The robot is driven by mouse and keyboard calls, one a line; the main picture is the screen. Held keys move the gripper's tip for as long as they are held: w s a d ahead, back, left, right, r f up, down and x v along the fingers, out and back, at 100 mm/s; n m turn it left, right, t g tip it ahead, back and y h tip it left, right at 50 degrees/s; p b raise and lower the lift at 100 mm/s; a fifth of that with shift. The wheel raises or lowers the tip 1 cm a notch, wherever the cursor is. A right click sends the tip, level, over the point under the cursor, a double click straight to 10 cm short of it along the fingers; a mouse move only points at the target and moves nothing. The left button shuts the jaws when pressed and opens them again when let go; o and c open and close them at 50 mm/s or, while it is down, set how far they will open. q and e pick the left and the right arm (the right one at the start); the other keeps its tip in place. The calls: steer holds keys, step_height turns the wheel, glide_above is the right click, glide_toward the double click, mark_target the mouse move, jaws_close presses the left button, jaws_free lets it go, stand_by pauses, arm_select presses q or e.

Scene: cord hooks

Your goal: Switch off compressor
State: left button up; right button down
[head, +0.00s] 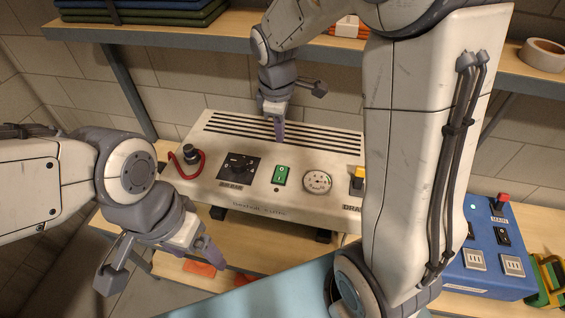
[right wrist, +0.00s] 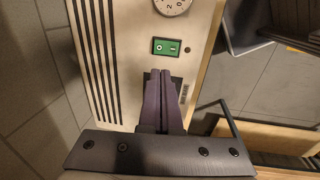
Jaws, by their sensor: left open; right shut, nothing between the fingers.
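The compressor (head: 325,145) is a cream machine with dark vent slots on a wooden shelf. Its front has a green rocker switch (head: 281,175), which shows in the right wrist view (right wrist: 166,47) with an O and a bar mark. My left gripper (head: 163,272) is open and empty, low at left.
A red cable (head: 178,167) with a black plug is at the machine's left. A yellow control (head: 357,178) is partly hidden by my right arm. Shelves with folded cloth (head: 145,12) and tape (head: 543,55) are above.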

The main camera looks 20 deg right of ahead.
mark_target(283, 170)
steer(key=f, duration=0.4)
steer(key=w+f+p, duration=0.1)
steer(key=f, duration=0.3)
steer(key=d+f+p, duration=0.1)
steer(key=f, duration=0.3)
steer(key=shift+w+f, duration=0.2)
steer(key=shift+f, duration=0.15)
steer(key=shift+f+p, duration=0.3)
steer(key=shift+f, duration=0.15)
steer(key=shift+w+d+f+b, duration=0.15)
steer(key=shift+f+b, duration=0.15)
steer(key=shift+f, duration=0.1)
steer(key=shift+r, duration=0.2)
